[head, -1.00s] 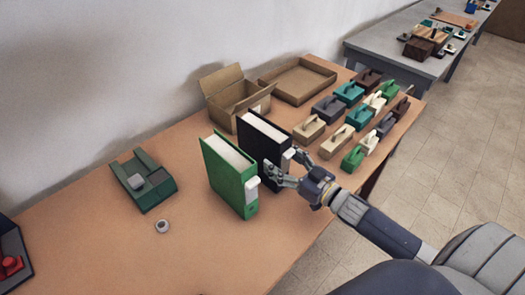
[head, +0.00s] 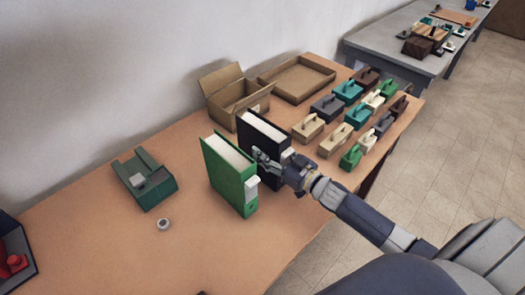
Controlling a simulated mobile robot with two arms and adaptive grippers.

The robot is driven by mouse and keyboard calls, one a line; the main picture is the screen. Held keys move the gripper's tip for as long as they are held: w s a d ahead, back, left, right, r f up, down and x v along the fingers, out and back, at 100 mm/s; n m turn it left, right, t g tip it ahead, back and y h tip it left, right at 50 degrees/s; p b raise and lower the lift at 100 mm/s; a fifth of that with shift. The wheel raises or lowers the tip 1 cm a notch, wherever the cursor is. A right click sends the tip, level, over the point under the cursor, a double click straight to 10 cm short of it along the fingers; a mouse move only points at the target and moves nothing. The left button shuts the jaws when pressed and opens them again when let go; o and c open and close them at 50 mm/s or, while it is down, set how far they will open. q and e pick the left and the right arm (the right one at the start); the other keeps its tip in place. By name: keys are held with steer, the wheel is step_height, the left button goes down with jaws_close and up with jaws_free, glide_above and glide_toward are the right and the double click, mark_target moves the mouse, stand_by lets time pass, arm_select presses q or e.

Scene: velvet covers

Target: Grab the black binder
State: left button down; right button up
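The black binder (head: 257,131) stands upright on the brown table, white pages showing along its top. My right gripper (head: 266,164) is at the binder's near end, with its visible finger against or just in front of the side facing the green binder. The other finger is hard to make out, so I cannot tell whether the gripper is closed on the binder. My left gripper is not in view.
A green binder (head: 231,181) stands close on the left. An open cardboard box (head: 232,100) and a shallow tray (head: 298,80) are behind. Several handled blocks (head: 335,139) fill the right side.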

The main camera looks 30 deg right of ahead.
steer(key=c, duration=0.7)
steer(key=shift+c, duration=0.2)
steer(key=shift+r, duration=0.15)
